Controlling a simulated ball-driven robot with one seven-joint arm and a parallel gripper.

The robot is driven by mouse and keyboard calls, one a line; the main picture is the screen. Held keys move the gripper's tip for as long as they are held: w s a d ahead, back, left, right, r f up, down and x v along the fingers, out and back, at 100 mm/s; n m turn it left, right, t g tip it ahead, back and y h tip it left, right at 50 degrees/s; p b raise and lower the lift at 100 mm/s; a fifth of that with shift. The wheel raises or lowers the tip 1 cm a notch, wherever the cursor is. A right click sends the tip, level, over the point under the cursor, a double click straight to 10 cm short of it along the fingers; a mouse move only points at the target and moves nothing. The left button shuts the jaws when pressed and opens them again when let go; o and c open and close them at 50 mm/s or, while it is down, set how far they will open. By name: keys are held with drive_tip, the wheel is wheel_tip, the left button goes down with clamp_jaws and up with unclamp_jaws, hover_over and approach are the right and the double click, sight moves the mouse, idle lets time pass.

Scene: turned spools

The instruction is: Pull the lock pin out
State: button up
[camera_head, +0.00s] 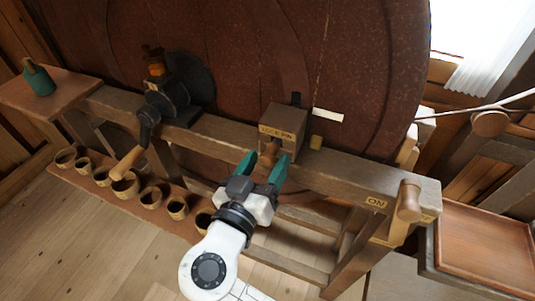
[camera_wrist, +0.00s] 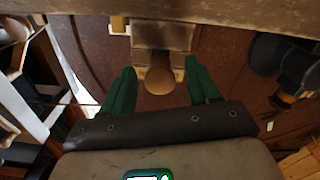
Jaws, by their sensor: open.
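The lock pin (camera_head: 270,150) has a rounded wooden knob and sits in the front of a brown block (camera_head: 285,122) labelled "LOCK PIN" on the wooden beam. In the wrist view the knob (camera_wrist: 159,78) shows between the two green fingers, below the block (camera_wrist: 163,36). My gripper (camera_head: 264,165) is open, with its green fingers pointing at the knob. The fingers (camera_wrist: 159,88) stand on either side of the knob, with a visible gap on each side. The pin's shaft is hidden inside the block.
A black crank with a wooden handle (camera_head: 127,163) is at the left of the beam (camera_head: 340,178). A wooden lever (camera_head: 409,200) stands by the "ON" label at the right. Several small cups (camera_head: 151,198) line a low board. A reddish tray (camera_head: 485,255) is at far right.

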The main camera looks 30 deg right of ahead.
drive_tip(key=shift+x, duration=0.8)
clamp_jaws()
